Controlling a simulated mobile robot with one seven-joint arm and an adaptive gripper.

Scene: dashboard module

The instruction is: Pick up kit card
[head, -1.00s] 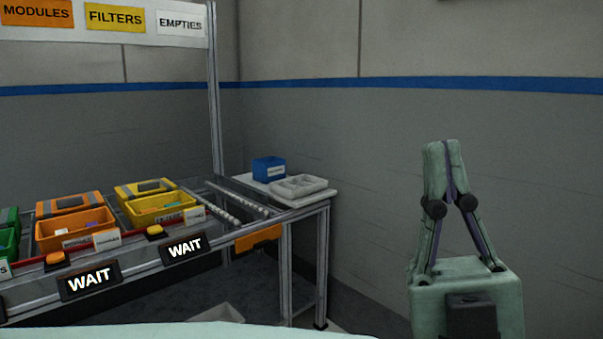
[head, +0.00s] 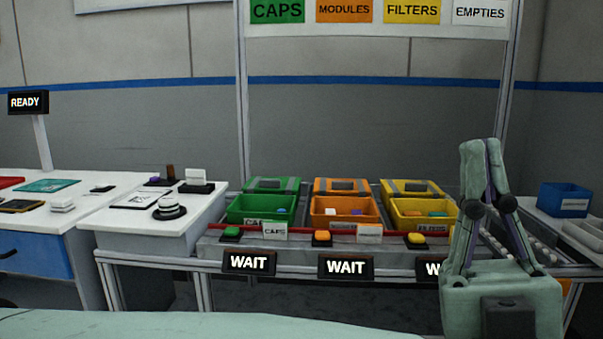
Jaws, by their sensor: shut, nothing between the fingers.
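My gripper (head: 481,146) stands upright at the right of the head view, its fingertips together and empty. It is in front of the yellow bin and well away from the white tables at the left. I cannot tell for sure which thing is the kit card. A small white card (head: 196,175) stands in a dark holder on the nearer white table (head: 117,222). A white sheet on a dark board (head: 141,199) lies on the same table, left of a round black-and-white item (head: 169,208).
Green (head: 262,209), orange (head: 345,212) and yellow (head: 424,214) bins stand on a rack with WAIT signs along its front. A blue box (head: 564,199) is at the far right. A READY sign (head: 28,102) stands at the left, above another table with flat items.

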